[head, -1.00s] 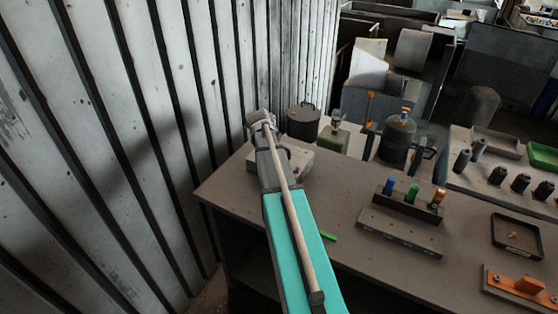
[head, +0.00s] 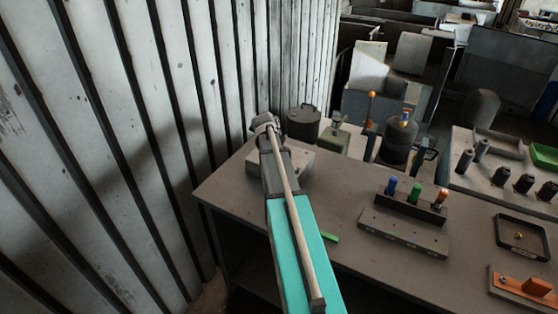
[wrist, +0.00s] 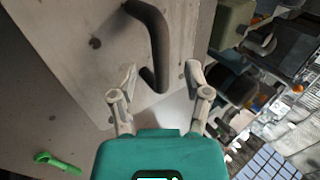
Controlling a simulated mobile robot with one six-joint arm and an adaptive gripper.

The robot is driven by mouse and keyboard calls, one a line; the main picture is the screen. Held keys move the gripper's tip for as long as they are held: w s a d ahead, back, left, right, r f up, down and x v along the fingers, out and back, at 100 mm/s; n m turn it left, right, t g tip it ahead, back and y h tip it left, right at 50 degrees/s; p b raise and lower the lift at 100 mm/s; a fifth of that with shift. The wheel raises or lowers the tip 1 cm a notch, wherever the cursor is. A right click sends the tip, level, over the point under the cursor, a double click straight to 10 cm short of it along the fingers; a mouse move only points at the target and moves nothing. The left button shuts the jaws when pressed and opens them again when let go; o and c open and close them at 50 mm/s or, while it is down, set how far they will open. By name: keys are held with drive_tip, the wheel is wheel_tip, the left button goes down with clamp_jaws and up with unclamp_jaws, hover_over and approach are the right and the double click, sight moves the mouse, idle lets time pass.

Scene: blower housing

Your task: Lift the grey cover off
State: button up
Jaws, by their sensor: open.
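The grey cover (head: 297,163) lies at the back left of the bench in the head view, partly hidden behind my arm. In the wrist view it is a pale flat plate (wrist: 105,35) with a dark bent bar handle (wrist: 157,35) on it. My gripper (wrist: 160,88) is open and empty. Its fingers point toward the plate, on either side of the lower end of the handle. I cannot tell how far the handle is from the fingers in depth. In the head view my gripper cannot be made out behind the arm.
A green tool (wrist: 57,162) lies on the bench (head: 315,215) near the cover. A dark lidded pot (head: 303,122) and a green device (head: 334,136) stand just behind. A rack with coloured plugs (head: 412,207) is to the right. A corrugated wall (head: 110,130) runs along the left.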

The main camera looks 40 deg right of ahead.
drive_tip(key=shift+b+x, duration=0.6)
drive_tip(key=shift+x, duration=0.5)
drive_tip(key=shift+a, duration=0.1)
clamp_jaws()
